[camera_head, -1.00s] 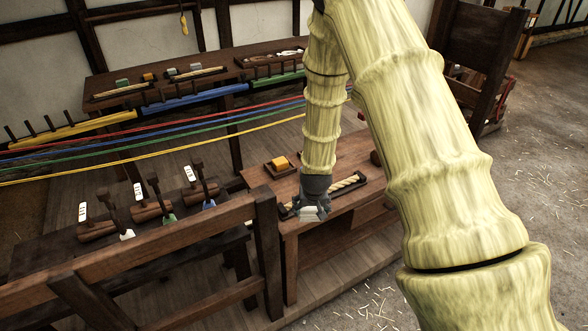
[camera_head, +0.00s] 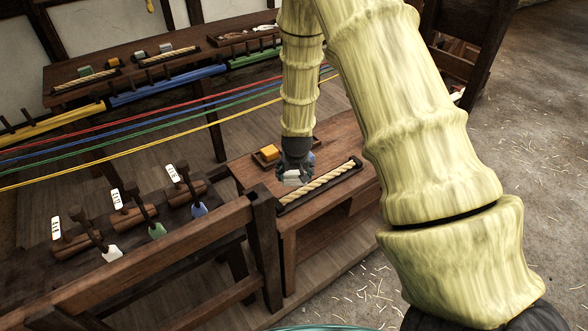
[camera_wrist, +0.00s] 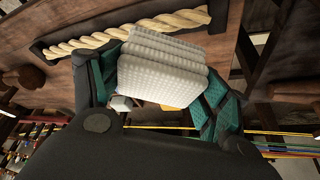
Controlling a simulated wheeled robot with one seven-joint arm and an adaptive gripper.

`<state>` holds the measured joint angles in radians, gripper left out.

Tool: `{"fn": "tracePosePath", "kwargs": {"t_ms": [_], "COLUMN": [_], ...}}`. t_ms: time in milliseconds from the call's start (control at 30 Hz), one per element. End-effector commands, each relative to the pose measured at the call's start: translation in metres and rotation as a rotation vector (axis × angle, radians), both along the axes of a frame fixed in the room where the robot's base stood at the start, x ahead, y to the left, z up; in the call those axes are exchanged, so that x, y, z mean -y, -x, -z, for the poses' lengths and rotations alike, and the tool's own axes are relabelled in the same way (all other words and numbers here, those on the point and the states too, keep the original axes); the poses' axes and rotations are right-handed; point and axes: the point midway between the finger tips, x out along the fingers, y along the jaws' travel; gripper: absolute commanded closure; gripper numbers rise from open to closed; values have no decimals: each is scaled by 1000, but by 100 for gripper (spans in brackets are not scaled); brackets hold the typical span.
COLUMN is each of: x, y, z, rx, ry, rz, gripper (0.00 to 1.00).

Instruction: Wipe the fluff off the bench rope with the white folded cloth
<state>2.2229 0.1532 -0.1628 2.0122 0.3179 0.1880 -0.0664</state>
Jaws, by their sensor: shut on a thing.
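The bench rope (camera_head: 318,187) is a thick pale twisted length lying in a dark shallow tray on the wooden bench; in the wrist view it runs along the top (camera_wrist: 130,32). No fluff can be made out on it at this size. My gripper (camera_head: 294,180) is shut on the white folded cloth (camera_wrist: 162,68), which shows ribbed folds between the green-padded fingers. In the head view the cloth (camera_head: 293,177) hangs below the fingers beside the rope tray, on its back left side. I cannot tell whether it touches the bench.
A yellow block (camera_head: 269,153) sits in a small dark tray behind my gripper. A dark wooden rail (camera_head: 180,245) stands front left of the bench (camera_head: 345,140). Coloured strands (camera_head: 150,133) stretch across the left. A back table (camera_head: 130,75) holds more rope pieces and blocks.

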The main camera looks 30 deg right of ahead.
Motion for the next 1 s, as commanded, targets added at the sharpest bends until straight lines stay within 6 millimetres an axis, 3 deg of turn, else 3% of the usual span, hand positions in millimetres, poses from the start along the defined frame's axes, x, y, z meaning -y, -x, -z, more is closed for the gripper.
{"fn": "tracePosePath", "kwargs": {"t_ms": [633, 700, 1000], "x": [6, 13, 34], "y": [3, 2, -1], "z": [67, 61, 64], "rx": [-1, 0, 1], "ry": [0, -1, 0], "rz": [9, 9, 2], "gripper": [55, 63, 63]}}
